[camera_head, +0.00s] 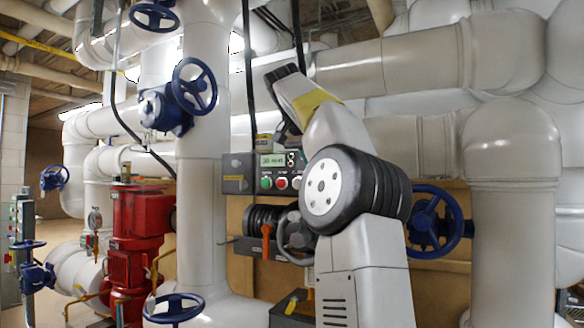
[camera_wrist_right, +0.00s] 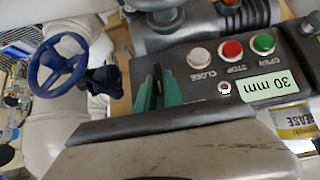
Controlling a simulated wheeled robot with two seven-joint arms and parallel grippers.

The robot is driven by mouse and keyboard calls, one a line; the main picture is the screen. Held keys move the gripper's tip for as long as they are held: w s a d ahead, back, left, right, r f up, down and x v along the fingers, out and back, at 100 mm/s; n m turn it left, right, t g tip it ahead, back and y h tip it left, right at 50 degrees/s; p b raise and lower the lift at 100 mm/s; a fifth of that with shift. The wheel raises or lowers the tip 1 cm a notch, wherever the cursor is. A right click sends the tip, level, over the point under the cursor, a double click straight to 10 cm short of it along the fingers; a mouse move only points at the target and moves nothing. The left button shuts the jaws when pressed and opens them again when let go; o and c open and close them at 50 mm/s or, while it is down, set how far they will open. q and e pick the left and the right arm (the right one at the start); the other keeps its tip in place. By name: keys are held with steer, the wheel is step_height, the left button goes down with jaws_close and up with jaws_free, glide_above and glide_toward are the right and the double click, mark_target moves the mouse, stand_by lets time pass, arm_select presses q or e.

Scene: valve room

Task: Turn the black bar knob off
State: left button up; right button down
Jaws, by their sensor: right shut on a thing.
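The grey control box (camera_head: 238,172) is on the pipework in the middle of the head view. It carries a display reading 30 mm and green, red and white buttons. In the right wrist view the box appears upside down (camera_wrist_right: 190,90). My right gripper (camera_wrist_right: 158,92) shows there as two green-padded fingers at the box face, beside the white CLOSE button. It is shut on the black bar knob, which its fingers mostly hide, so I cannot tell the knob's angle. In the head view my right arm covers that side of the box. My left gripper is out of view.
A blue handwheel (camera_head: 434,222) is right of my arm, and another (camera_head: 194,87) is at upper left. A red pump (camera_head: 135,240) stands left of the box. A yellow grease can (camera_wrist_right: 297,122) is by the box. Thick white pipes crowd the sides.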

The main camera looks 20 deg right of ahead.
stand_by(0.3)
steer(key=c, duration=1.5)
jaws_free()
steer(key=shift+v, duration=3.95)
steer(key=shift+w, duration=0.1)
